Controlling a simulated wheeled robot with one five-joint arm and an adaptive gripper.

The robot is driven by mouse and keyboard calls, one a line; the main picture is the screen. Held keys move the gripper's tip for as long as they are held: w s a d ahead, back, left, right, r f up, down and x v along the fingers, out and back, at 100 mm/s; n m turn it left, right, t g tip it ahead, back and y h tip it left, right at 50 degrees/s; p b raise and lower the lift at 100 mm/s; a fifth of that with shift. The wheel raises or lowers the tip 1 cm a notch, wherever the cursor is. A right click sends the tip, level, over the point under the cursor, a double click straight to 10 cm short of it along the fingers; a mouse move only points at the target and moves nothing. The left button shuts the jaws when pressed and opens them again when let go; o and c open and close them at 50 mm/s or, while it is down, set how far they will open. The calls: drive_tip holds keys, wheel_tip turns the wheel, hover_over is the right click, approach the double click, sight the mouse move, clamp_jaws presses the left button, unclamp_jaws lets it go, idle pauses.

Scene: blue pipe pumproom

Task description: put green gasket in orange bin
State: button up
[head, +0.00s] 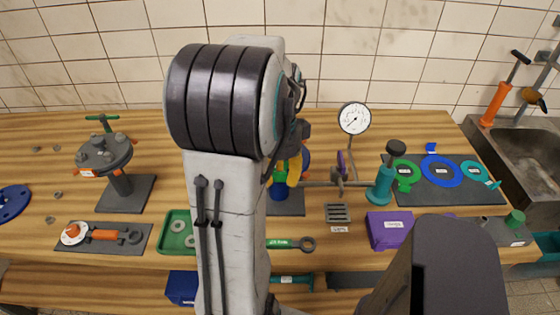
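The green gasket (407,174) is a flat ring with a white label. It lies at the left end of a dark mat at the right of the workbench, beside a blue ring (441,171) and a teal ring (475,172). I see no orange bin in this view. My arm stands upright across the middle of the picture and hides part of the bench. My gripper cannot be made out; its fingers are hidden behind the arm.
A teal bottle-shaped tool (382,184) stands just left of the green gasket. A purple box (387,232) is in front. A pressure gauge (354,118) rises behind. A green tray (177,231) and a flanged pipe stand (104,153) are left. A sink (535,150) is far right.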

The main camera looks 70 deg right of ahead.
clamp_jaws()
drive_tip(key=shift+r, duration=0.1)
idle(0.4)
